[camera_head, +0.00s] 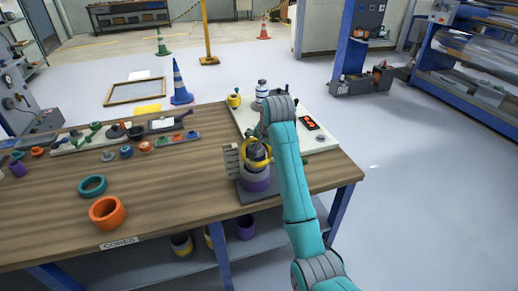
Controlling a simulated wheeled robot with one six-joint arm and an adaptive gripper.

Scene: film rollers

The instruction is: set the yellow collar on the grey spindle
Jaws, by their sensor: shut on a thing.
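My gripper (257,152) reaches down from my teal arm at the right part of the wooden table. It is shut on the yellow collar (246,163), a ring that shows around the fingers. The collar is directly over a stack with a grey band (255,172) and a purple collar (257,183), standing on a dark base plate (270,195). The grey spindle itself is mostly hidden by the gripper and the rings. I cannot tell whether the yellow collar is around the spindle or just above it, or whether it touches the stack.
An orange ring (107,213) and a teal ring (92,186) lie on the table (170,215) at left. A grey slotted block (231,158) stands just left of the stack. A pale board (320,142) with a bottle (262,89) and a yellow cup (234,100) lies behind.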

